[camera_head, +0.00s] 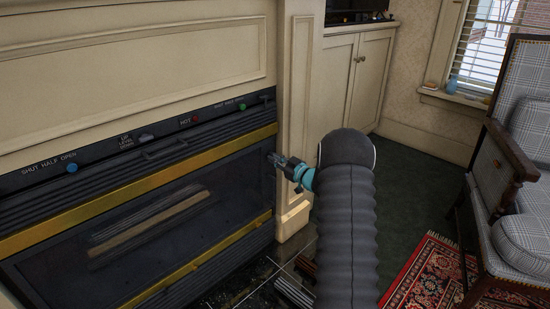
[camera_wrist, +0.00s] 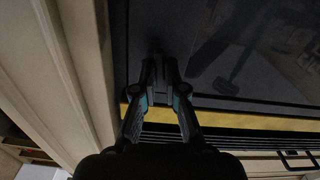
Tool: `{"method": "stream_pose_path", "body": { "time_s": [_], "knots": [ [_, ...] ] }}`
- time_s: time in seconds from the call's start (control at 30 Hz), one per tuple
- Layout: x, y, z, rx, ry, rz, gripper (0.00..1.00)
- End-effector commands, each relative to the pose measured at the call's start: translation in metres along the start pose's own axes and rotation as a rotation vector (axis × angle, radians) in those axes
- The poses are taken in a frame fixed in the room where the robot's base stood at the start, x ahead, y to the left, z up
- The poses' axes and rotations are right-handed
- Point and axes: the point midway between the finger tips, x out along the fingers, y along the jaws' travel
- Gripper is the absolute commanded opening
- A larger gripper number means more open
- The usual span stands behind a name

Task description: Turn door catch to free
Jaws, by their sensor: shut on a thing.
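The fireplace door (camera_head: 60,262) is a dark glass panel between two brass strips, and it looks closed. My gripper (camera_head: 275,161) is at the door's right edge, just below the upper brass strip. In the wrist view my gripper (camera_wrist: 160,72) has its fingertips close together on the small dark door catch (camera_wrist: 156,53), against the door face. The fingers hide most of the catch, and I cannot tell which way it is turned. I see no marking beside it.
A control strip above the door carries a blue knob (camera_head: 71,168), a red knob (camera_head: 195,119) and a green knob (camera_head: 242,106). The cream mantel post (camera_head: 298,95) stands close right of my gripper. A checked armchair (camera_head: 515,205) and red rug (camera_head: 430,272) are at right.

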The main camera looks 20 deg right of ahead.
Motion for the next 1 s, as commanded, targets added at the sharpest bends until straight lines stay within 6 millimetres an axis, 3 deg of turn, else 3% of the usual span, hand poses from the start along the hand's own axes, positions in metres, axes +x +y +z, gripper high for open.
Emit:
{"method": "stream_pose_path", "body": {
  "time_s": [0.4, 0.93, 1.0],
  "knots": [
    [0.0002, -0.0005, 0.0002, 0.181, -0.001, -0.001, 0.0],
    [0.0002, -0.0007, 0.0007, 0.205, -0.001, -0.001, 0.0],
    [0.0002, -0.0007, 0.0007, 0.204, -0.001, -0.001, 0.23]
  ]
}}
